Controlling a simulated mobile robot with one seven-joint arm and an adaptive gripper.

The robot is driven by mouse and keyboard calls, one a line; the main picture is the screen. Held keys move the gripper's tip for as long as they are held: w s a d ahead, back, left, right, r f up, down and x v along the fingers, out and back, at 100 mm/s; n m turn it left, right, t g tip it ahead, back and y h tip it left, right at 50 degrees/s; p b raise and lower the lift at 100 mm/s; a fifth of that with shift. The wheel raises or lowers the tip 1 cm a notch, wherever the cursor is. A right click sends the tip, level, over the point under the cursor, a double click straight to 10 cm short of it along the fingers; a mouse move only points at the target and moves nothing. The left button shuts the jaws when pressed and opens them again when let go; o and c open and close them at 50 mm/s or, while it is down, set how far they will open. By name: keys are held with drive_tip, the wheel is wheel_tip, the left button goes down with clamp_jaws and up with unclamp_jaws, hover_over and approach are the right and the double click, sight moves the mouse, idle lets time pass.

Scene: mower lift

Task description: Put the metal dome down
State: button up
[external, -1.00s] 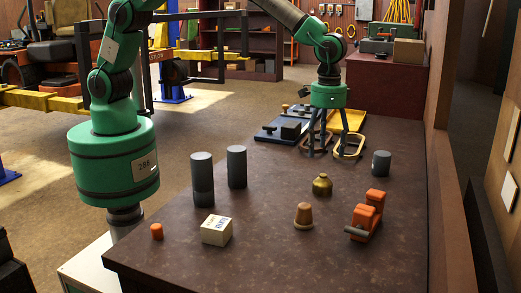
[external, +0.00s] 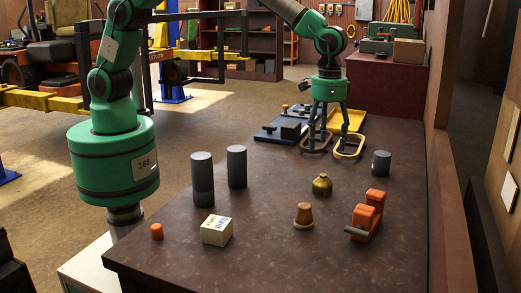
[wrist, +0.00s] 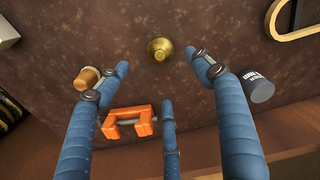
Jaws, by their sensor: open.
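The metal dome (external: 322,185), brass-coloured with a small knob on top, stands upright on the dark brown tabletop (external: 270,245). It also shows in the wrist view (wrist: 159,48), at the top centre, just beyond my spread fingertips. My gripper (external: 331,148) has long blue-grey fingers pointing down over the far part of the table, behind the dome in the external view. In the wrist view my gripper (wrist: 160,72) is open, with nothing between its fingers. The dome is apart from the fingers.
Near the dome are a brown-orange knob (external: 303,216), an orange clamp-like piece (external: 366,217) and a grey cylinder (external: 381,163). Two tan loops (external: 349,148) lie by my fingers. Two tall dark cylinders (external: 237,167), a white box (external: 216,230) and an orange cap (external: 157,231) stand to the left.

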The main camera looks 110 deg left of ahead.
drive_tip(key=s+d+r+m+t, duration=0.2)
drive_tip(key=s+r+t, duration=0.1)
drive_tip(key=s+r, duration=2)
drive_tip(key=s+r+m+t, duration=0.2)
drive_tip(key=s+r, duration=0.1)
drive_tip(key=s, duration=2.3)
drive_tip(key=shift+s+d+m+t, duration=0.25)
drive_tip(key=shift+s+m+t, duration=0.05)
